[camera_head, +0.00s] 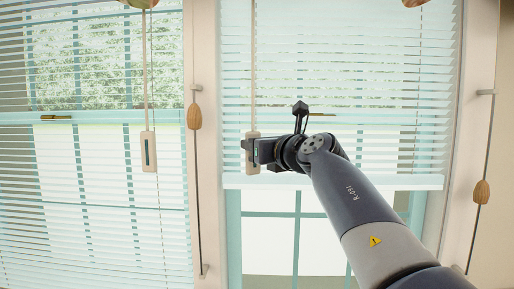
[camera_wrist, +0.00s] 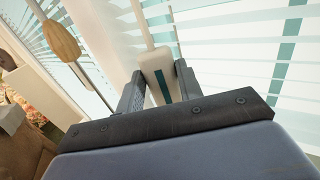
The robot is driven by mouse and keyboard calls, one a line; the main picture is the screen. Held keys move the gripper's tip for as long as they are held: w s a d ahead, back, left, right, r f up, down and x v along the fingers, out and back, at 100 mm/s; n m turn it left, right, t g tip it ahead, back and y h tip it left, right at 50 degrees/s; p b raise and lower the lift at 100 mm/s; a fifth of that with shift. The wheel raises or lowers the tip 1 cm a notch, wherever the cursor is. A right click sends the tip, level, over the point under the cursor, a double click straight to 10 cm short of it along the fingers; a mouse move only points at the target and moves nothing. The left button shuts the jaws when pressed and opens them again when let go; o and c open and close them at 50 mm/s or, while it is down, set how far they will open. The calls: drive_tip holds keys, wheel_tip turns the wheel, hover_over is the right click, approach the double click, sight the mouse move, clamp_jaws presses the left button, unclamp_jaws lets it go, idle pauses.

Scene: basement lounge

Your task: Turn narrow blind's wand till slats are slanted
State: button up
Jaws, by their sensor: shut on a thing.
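The right-hand blind (camera_head: 375,98), seen across its full width in the head view, appears to be the narrow one. Its slats are apart, with the window showing through the gaps, and its pale bottom rail (camera_head: 385,182) hangs partway down the window. Its wand (camera_head: 253,60) hangs at its left side and ends in a flat, pale handle with a dark stripe. My gripper (camera_head: 251,149) is shut on this handle. In the wrist view the handle (camera_wrist: 155,66) stands between the two fingers, and the slats (camera_wrist: 228,38) show gaps.
A wider blind (camera_head: 90,185) at left has its own hanging wand handle (camera_head: 148,152). Cords with wooden knobs hang on the left post (camera_head: 194,116) and right post (camera_head: 481,192). Below the right blind the window glass (camera_head: 268,240) is bare.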

idle(0.7)
drive_tip(key=o, duration=1)
drive_tip(key=shift+d, duration=0.1)
drive_tip(key=shift+s, duration=0.15)
drive_tip(key=v, duration=1)
drive_tip(key=shift+s+d, duration=0.2)
drive_tip(key=shift+d, duration=0.1)
drive_tip(key=x, duration=1.1)
drive_tip(key=shift+s+a, duration=0.1)
